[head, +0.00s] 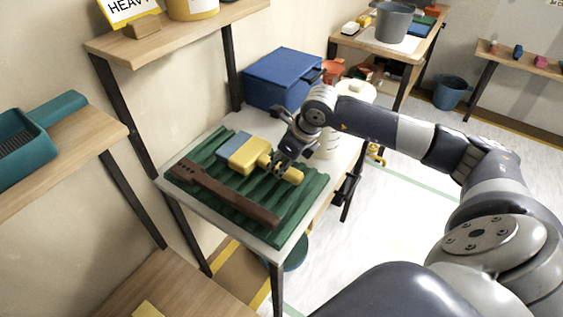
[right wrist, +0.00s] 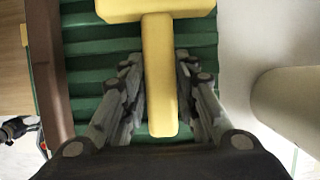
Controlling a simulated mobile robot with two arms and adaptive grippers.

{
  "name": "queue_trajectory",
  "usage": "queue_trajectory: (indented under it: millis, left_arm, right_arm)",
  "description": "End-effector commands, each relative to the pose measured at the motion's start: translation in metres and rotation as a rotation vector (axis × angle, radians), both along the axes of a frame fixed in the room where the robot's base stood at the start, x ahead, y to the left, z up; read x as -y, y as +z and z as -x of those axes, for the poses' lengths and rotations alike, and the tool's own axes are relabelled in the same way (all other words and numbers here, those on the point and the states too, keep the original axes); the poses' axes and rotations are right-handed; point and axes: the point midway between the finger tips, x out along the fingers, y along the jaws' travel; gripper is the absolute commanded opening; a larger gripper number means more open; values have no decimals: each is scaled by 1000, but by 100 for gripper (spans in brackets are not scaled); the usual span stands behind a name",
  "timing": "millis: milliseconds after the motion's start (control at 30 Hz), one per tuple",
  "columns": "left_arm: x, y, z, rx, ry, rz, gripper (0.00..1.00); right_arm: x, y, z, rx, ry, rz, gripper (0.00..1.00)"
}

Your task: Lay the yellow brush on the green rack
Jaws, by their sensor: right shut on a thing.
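The yellow brush (head: 249,155) is over the ridged green rack (head: 212,208), its head toward the back left and its handle toward the front right. In the right wrist view the brush handle (right wrist: 159,75) runs between the fingers, with the green rack (right wrist: 85,75) below. My right gripper (head: 283,167) is shut on the handle. Whether the brush touches the ridges or is slightly above them, I cannot tell. A blue-grey part (head: 233,146) adjoins the brush head.
A dark brown slotted bar (head: 225,194) lies along the rack's front left side. A blue box (head: 282,78) stands behind on the white table (head: 205,134). White rounded containers (head: 355,92) stand right of the rack, near my right arm.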

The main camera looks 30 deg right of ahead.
Motion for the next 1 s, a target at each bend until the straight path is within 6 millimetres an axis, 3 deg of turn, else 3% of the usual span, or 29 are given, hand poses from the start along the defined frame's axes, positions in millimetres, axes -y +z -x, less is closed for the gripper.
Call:
queue_trajectory:
  millis: [200,233,300,700,867,1000]
  left_arm:
    - [0,-5,1,-1,1,0,68]
    - [0,-4,1,-1,1,0,68]
    - [0,-4,1,-1,1,0,68]
    - [-2,-4,3,-5,0,-2,68]
    - [-1,-4,2,-3,0,-2,68]
    - [-1,-4,2,-2,0,0,68]
  right_arm:
    - [0,-5,0,2,0,-1,0]
    - [0,-4,-1,2,0,-1,35]
    - [0,-3,0,2,0,-1,51]
    - [1,-1,1,0,0,1,51]
    - [5,19,9,2,1,3,51]
    - [9,48,20,4,-1,3,51]
